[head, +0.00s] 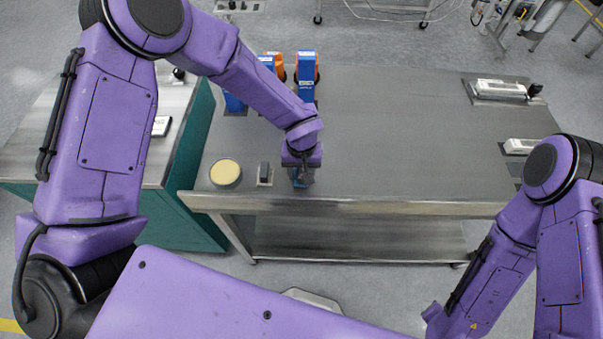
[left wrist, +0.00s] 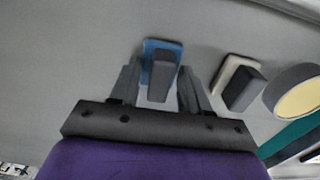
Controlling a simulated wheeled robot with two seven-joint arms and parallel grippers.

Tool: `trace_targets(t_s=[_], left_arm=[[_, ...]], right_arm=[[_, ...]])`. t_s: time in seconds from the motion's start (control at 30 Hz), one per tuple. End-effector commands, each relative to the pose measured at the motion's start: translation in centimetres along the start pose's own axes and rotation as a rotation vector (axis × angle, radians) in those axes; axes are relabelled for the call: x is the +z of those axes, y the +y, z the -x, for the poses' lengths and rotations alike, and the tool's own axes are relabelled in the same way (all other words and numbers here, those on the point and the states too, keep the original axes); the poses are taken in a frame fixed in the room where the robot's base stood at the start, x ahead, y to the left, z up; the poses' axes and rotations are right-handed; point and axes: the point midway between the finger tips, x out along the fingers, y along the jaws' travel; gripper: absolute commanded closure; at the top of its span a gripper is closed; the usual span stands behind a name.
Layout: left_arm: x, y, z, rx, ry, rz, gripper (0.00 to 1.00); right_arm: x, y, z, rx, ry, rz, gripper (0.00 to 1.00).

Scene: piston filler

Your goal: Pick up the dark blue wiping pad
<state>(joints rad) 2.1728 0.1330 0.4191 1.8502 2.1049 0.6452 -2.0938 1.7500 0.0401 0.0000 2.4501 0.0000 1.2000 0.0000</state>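A blue wiping pad with a grey block handle shows between my fingers in the left wrist view (left wrist: 162,46). In the head view it is mostly hidden under my left gripper (head: 301,174), near the front edge of the steel table. My left gripper also shows in the left wrist view (left wrist: 159,90); its fingers are spread to either side of the handle, with visible gaps. A second pad, pale with a dark handle (head: 264,173), lies just left of it and shows in the left wrist view (left wrist: 240,83). My right gripper is out of view.
A round yellow-topped container (head: 225,172) stands near the front-left corner of the steel table (head: 400,150). Blue and orange devices (head: 305,75) stand at the back left. White boxed devices (head: 500,89) sit at the right. The table's middle is clear.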

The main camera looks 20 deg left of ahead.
Motion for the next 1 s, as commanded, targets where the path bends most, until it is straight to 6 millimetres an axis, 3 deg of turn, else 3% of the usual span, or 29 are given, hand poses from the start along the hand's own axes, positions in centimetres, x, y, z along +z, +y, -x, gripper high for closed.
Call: trace_targets(t_s=[0.07, 0.4, 0.6, 0.83, 1.0], left_arm=[[0.0, 0.0, 0.0, 0.000, 0.000, 0.000, 0.84], [0.0, 0.0, 0.3, 0.002, 0.000, 0.001, 0.84], [-0.1, 0.2, 3.1, 0.008, 0.003, 0.002, 0.84], [-1.2, 5.4, 9.1, 0.005, 0.004, 0.001, 0.84], [-2.2, 10.2, 11.0, 0.002, 0.002, -0.001, 0.84]], right_arm=[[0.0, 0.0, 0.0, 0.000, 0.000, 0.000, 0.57], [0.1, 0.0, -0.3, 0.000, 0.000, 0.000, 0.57], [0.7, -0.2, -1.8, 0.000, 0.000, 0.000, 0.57], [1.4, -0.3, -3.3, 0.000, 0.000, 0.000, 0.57], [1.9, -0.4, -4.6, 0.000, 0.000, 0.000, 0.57]])
